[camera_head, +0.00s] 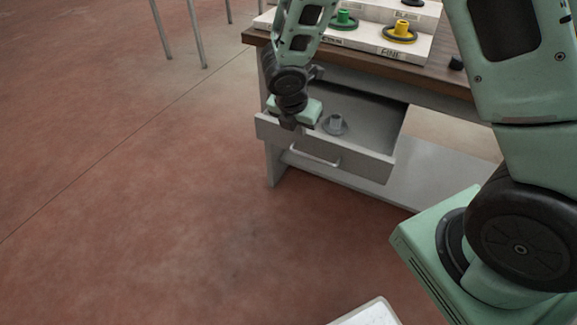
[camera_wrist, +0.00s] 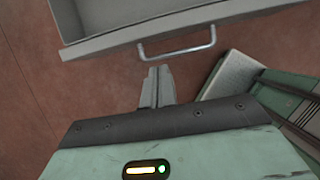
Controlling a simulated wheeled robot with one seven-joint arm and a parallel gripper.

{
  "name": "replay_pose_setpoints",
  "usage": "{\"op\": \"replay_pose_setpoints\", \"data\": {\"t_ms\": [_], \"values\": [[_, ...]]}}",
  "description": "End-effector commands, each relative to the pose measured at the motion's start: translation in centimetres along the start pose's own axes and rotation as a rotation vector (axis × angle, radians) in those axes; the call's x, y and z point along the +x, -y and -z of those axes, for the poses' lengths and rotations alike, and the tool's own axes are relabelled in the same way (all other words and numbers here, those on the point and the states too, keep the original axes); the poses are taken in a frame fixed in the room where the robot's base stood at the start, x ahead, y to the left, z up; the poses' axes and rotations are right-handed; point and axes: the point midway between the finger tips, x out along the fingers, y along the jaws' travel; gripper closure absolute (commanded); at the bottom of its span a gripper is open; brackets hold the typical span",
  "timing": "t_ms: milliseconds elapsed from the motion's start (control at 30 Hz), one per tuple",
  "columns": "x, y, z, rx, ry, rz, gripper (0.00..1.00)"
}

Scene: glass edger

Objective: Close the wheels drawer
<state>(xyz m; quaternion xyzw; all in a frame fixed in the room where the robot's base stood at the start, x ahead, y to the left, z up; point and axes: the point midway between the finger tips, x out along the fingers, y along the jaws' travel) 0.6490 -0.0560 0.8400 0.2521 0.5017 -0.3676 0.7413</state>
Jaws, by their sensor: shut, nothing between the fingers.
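The wheels drawer (camera_head: 352,165) is grey and stands pulled open under the brown worktop, with a bar handle (camera_head: 314,158) on its front. A grey wheel-like piece (camera_head: 335,125) lies inside it. My gripper (camera_head: 289,123) is at the left end of the drawer front in the head view; whether it touches cannot be told. In the wrist view my gripper (camera_wrist: 157,88) has its fingers together, empty, and apart from the drawer handle (camera_wrist: 178,51). The drawer front (camera_wrist: 150,33) runs across the top of that view.
The bench worktop (camera_head: 440,78) holds a white board (camera_head: 412,46) with green and yellow wheels. A lower shelf (camera_head: 420,180) lies beneath. Metal legs (camera_head: 196,35) stand at the back left. The red floor (camera_head: 130,190) is clear on the left.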

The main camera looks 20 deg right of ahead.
Motion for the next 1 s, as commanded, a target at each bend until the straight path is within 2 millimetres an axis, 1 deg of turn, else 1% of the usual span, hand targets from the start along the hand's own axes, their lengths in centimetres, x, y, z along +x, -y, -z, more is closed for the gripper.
{"op": "replay_pose_setpoints", "data": {"t_ms": [167,400,600,767,1000], "values": [[1.9,-0.1,-0.1,-0.022,0.003,0.001,1.0],[6.2,-0.1,0.0,-0.019,0.002,0.001,1.0],[9.0,-0.1,0.0,-0.018,0.002,0.0,1.0],[10.1,-0.1,-0.1,-0.017,0.003,-0.001,1.0],[10.2,-0.1,-0.2,-0.017,0.003,-0.002,1.0]]}}
